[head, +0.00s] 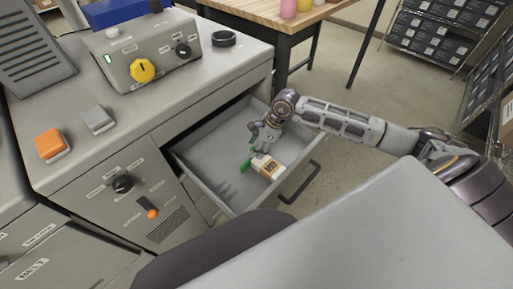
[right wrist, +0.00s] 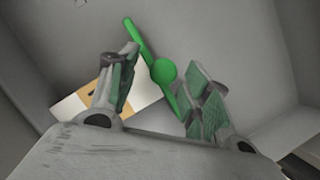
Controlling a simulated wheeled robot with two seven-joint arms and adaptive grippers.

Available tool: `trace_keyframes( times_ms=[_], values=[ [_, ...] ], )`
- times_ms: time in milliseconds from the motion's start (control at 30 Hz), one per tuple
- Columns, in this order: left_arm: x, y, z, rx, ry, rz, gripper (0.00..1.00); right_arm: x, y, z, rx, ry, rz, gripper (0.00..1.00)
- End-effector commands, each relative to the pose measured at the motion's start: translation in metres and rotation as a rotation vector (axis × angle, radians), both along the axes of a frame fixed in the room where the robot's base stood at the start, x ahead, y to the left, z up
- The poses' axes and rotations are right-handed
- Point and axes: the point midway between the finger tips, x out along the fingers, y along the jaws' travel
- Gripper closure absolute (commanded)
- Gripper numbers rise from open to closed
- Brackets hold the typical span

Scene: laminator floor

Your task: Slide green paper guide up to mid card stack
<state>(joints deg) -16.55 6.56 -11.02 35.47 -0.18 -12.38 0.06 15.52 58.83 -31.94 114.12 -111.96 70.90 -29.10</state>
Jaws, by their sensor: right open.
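The green paper guide (head: 246,164) is in the open drawer, beside the card stack (head: 268,167), which is white with a tan band. In the right wrist view the guide (right wrist: 163,72) is a thin green bar with a round knob. The card stack (right wrist: 76,104) lies to its left there, partly hidden behind a finger. My right gripper (head: 259,147) reaches down into the drawer. In its wrist view the gripper (right wrist: 166,88) is open, with the guide's knob between the two fingers. I cannot tell whether either finger touches it. My left gripper is not in view.
The drawer (head: 200,150) is pulled out, with a dark handle (head: 301,184) on its front. The cabinet top with a yellow knob (head: 142,70) is to the left.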

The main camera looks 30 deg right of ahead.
Motion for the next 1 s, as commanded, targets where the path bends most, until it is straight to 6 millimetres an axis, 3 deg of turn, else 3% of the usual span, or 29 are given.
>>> trace_keyframes(
  times_ms=[1000],
  values=[
    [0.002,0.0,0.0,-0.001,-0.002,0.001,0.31,-0.018,-0.037,0.096,-0.003,0.0,0.0,0.52]
  ],
)
